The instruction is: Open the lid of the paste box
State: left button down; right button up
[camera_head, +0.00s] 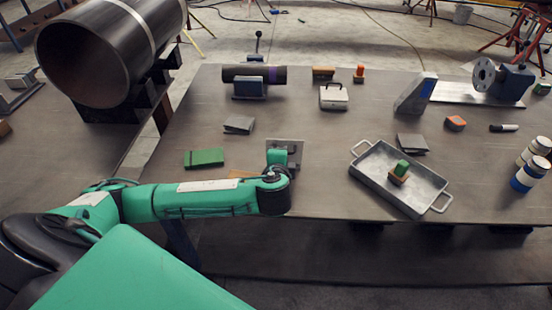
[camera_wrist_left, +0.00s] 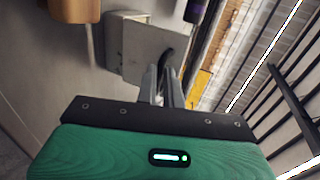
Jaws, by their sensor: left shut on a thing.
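A grey metal box (camera_head: 285,145) with a flat plate, which I take for the paste box, is near the table's front edge, beyond my left gripper. In the left wrist view its flat grey plate (camera_wrist_left: 152,46) is close in front of the fingers, with a dark curved handle (camera_wrist_left: 167,54) against it. My left gripper (camera_wrist_left: 166,84) has its fingers close together on this handle. In the head view the gripper (camera_head: 279,164) partly covers the box. Whether the plate is lifted I cannot tell. My right gripper is not in view.
A metal tray (camera_head: 432,207) holding a green-topped block stands to the right. The table between the grey box and white box is clear.

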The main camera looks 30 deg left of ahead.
pick_arm(q)
jog(key=shift+s+d+f, duration=0.2)
jog(key=shift+s+f, duration=0.35)
jog(key=shift+f, duration=0.05)
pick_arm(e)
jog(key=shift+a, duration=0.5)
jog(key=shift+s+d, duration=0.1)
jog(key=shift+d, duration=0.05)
